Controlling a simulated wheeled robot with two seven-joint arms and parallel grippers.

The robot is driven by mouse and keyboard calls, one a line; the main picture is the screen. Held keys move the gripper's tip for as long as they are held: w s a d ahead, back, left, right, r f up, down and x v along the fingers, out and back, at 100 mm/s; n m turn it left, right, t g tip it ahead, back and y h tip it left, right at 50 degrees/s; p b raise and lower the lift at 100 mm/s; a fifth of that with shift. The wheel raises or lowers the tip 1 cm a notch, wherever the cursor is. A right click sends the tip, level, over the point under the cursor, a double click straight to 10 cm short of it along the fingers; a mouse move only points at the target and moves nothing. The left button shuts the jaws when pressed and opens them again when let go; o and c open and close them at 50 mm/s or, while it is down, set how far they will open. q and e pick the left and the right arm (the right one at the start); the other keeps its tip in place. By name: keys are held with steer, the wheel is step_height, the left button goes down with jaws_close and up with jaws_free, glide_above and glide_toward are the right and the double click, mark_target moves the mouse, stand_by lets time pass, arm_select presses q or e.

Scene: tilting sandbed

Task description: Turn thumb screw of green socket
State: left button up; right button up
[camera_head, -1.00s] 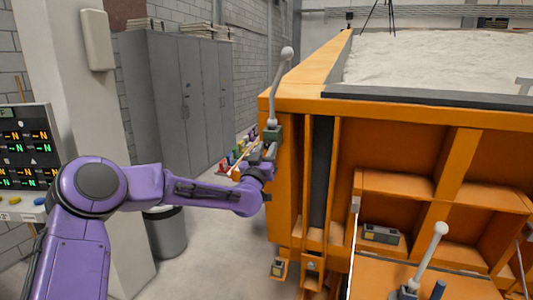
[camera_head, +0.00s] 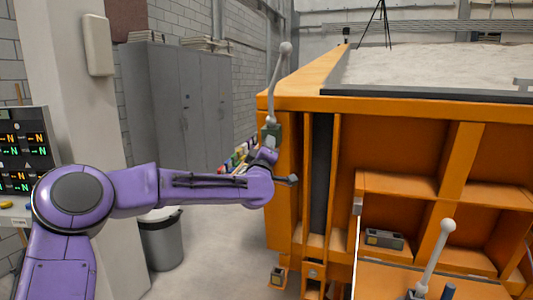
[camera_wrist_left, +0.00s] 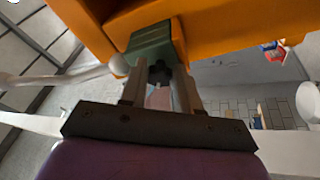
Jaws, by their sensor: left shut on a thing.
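The green socket (camera_head: 271,133) sits at the left front corner of the orange sandbed, with a grey ball-topped lever (camera_head: 272,92) standing up from it, slightly tilted. In the left wrist view the green socket (camera_wrist_left: 150,45) is close ahead, under the orange frame. Its dark thumb screw (camera_wrist_left: 162,72) shows between the fingertips. My left gripper (camera_wrist_left: 160,84) is shut on the thumb screw, one finger on each side. In the head view my left gripper is mostly hidden behind my purple wrist. My right gripper is not in view.
The orange sandbed frame (camera_head: 289,185) stands close to the right of my left wrist. A second lever (camera_head: 436,255) rises at the lower right. A grey bin (camera_head: 161,243), cabinets (camera_head: 180,100) and a display panel (camera_head: 22,150) stand left. Floor between bin and sandbed is clear.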

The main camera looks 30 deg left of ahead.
arm_select(q)
steer(key=shift+s+a+r+n+g+h+b, duration=0.1)
steer(key=shift+n+g+h+b, duration=0.65)
steer(key=shift+n, duration=2.2)
steer(key=shift+w+d+r+n+g+h+b, duration=0.15)
steer(key=shift+n+b, duration=1.05)
steer(key=shift+n, duration=1.7)
steer(key=shift+s+a+r+n+g+h+b, duration=0.15)
steer(key=shift+n+g+h+b, duration=0.6)
steer(key=shift+n, duration=2.2)
steer(key=shift+t+y+b, duration=0.25)
steer(key=shift+b, duration=0.05)
steer(key=o, duration=1)
